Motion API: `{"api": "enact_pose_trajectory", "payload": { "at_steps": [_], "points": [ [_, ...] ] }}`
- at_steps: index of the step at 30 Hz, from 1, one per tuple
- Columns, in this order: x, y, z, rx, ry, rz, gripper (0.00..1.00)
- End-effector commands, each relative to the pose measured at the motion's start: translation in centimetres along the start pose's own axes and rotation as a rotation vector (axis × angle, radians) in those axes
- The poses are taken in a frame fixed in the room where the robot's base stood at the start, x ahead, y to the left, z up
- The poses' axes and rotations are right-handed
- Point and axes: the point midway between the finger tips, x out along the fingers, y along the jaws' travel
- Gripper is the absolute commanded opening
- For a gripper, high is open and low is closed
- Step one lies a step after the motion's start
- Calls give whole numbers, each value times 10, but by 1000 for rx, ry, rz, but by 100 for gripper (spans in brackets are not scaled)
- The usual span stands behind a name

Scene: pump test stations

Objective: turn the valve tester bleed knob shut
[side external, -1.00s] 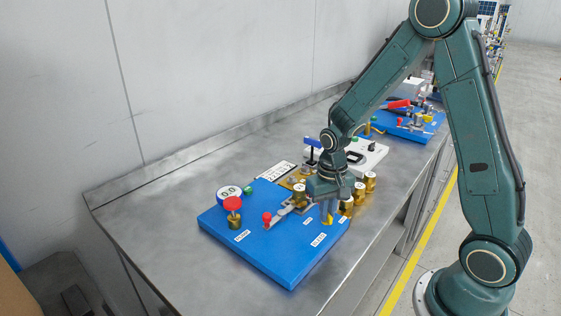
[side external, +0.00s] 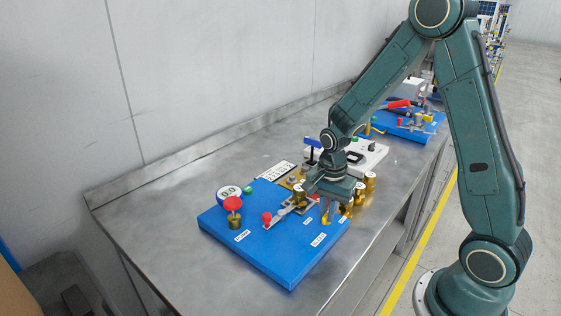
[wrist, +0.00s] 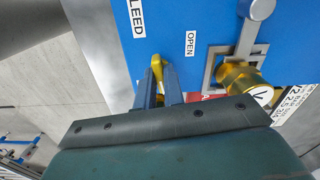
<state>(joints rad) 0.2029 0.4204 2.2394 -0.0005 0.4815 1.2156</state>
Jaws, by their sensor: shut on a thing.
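The valve tester is a blue plate (side external: 272,250) on the steel bench. Its yellow bleed knob (side external: 326,219) stands near the plate's right corner, by the BLEED label (side external: 319,239). My gripper (side external: 328,208) points down over the knob and is shut on it. In the wrist view the yellow knob (wrist: 158,66) sits between the two blue-grey fingers, its tip showing beyond them. The OPEN label (wrist: 190,43) lies to the right of the knob. The knob's base is hidden by my gripper.
Close by are brass fittings (side external: 299,194) and a red-tipped lever (side external: 267,218). A red handwheel (side external: 233,204) and a round gauge (side external: 224,194) stand at the plate's left. A white unit (side external: 368,158) stands behind. The bench's left front is clear.

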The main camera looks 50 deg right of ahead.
Motion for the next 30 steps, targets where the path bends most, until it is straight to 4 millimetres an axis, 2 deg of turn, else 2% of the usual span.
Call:
{"api": "enact_pose_trajectory", "payload": {
  "at_steps": [9, 24, 25, 27, 28, 30],
  "points": [
    [1, 0, -1, 147, 1, 0, 0],
    [1, 0, -1, 171, 2, 1, 0],
    [1, 0, -1, 171, 2, 1, 14],
    [1, 0, -1, 171, 1, 1, 28],
    [1, 0, -1, 170, 1, 1, 32],
    [1, 0, 0, 170, 1, 1, 32]
  ]
}}
